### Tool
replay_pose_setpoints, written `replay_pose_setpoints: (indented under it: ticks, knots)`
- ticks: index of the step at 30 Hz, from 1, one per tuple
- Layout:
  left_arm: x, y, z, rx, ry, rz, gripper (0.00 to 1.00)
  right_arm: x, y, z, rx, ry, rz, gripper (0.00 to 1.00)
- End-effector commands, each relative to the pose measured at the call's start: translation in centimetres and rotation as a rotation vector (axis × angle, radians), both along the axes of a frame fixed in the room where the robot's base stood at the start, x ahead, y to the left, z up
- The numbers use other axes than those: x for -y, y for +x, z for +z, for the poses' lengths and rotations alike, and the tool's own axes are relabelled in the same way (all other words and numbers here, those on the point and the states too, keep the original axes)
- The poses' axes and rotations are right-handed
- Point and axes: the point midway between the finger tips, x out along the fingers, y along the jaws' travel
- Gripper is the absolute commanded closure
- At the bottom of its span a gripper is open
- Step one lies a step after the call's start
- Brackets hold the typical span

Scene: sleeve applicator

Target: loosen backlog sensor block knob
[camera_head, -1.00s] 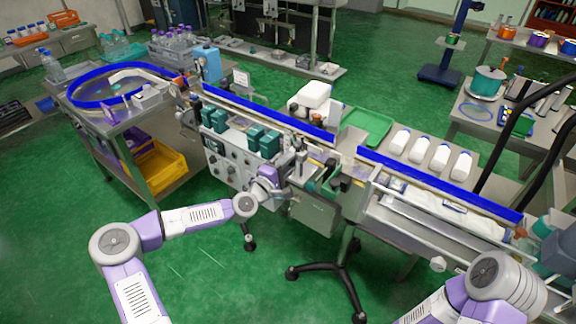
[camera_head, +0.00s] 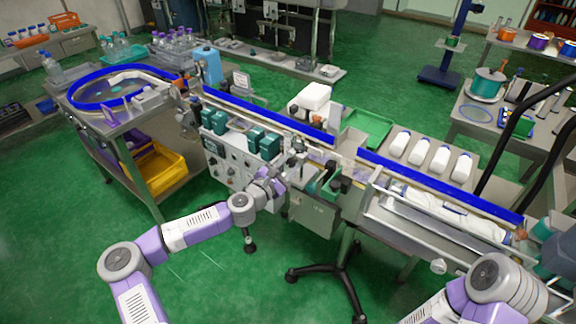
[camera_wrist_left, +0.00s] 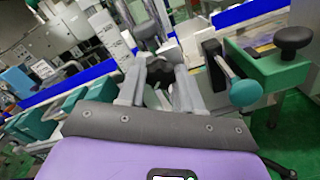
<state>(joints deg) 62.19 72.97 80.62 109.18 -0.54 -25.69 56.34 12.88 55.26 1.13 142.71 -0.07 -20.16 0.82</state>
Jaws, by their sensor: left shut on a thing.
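The backlog sensor block knob appears to be the dark knob (camera_wrist_left: 160,72) between my left fingertips in the left wrist view. My left gripper (camera_wrist_left: 158,88) is shut on it, with one finger on each side. In the head view my left gripper (camera_head: 282,181) is at the front of the labelling machine (camera_head: 240,158), just below the conveyor's middle. The knob is hidden or too small to tell there. The sensor block behind it is mostly covered by the fingers. My right arm shows at the lower right, but its gripper is out of frame.
A green block (camera_wrist_left: 275,68) with a black knob (camera_wrist_left: 293,38) and a teal knob (camera_wrist_left: 246,93) stands close right of my left gripper. Blue guide rails (camera_head: 440,187) run along the conveyor. White bottles (camera_head: 440,158) stand behind. Green floor (camera_head: 60,250) is open in front.

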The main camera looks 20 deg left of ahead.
Motion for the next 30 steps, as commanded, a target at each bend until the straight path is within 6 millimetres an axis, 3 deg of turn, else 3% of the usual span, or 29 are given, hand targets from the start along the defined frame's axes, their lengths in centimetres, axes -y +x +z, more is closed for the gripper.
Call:
replay_pose_setpoints:
  ticks: [23,24,29,30]
  knots:
    - [0.05,-0.01,0.15,-0.035,-0.102,-0.002,0.96,0.0,0.0,0.15,0.0,0.0,0.0,0.57]
    - [0.05,-0.01,0.15,-0.035,-0.102,-0.002,0.64,0.0,0.0,0.15,0.0,0.0,0.0,0.57]
    - [0.03,0.0,0.12,-0.035,-0.102,-0.001,0.4,0.0,0.0,0.15,0.0,0.0,0.0,0.57]
    - [0.02,0.0,0.11,-0.035,-0.102,-0.001,0.4,0.0,0.01,0.15,0.0,0.0,0.0,0.57]
